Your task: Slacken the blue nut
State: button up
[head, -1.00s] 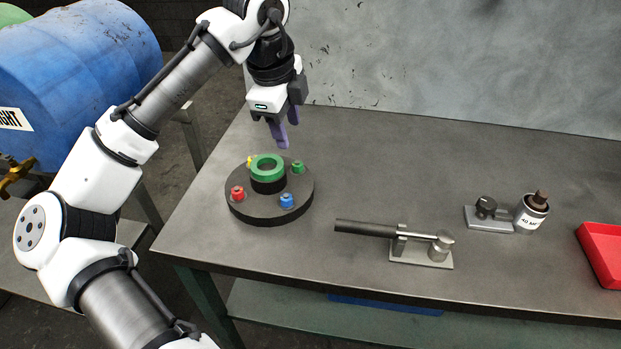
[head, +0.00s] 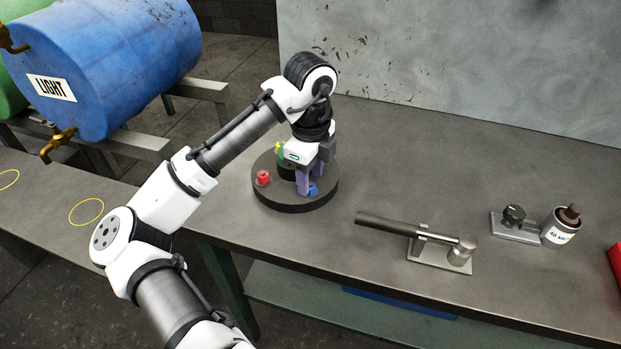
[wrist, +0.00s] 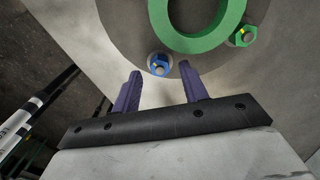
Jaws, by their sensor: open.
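The blue nut (head: 313,189) sits near the front right rim of the dark round base (head: 292,205). In the wrist view the blue nut (wrist: 159,64) is seen from above, with a bolt end in its middle. My gripper (head: 308,190) is low over the base with its purple fingers pointing down beside the blue nut. In the wrist view my gripper (wrist: 158,76) is open, and the nut shows between and just beyond the fingertips. Whether the fingers touch it I cannot tell. The green ring (wrist: 197,40) stands in the middle of the base and is mostly hidden in the head view.
A red nut (head: 263,178), a yellow nut (head: 279,147) and a green nut (wrist: 243,36) are also on the base. A bar tool (head: 400,229) on a plate lies to the right. A bottle (head: 561,226) stands farther right. Bench space between them is clear.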

jog(key=shift+f, duration=0.9)
jog(key=shift+c, duration=0.2)
grip_shut()
jog(key=shift+r+n+p, duration=0.1)
jog(key=shift+n+p, duration=0.2)
jog(key=shift+p, duration=0.05)
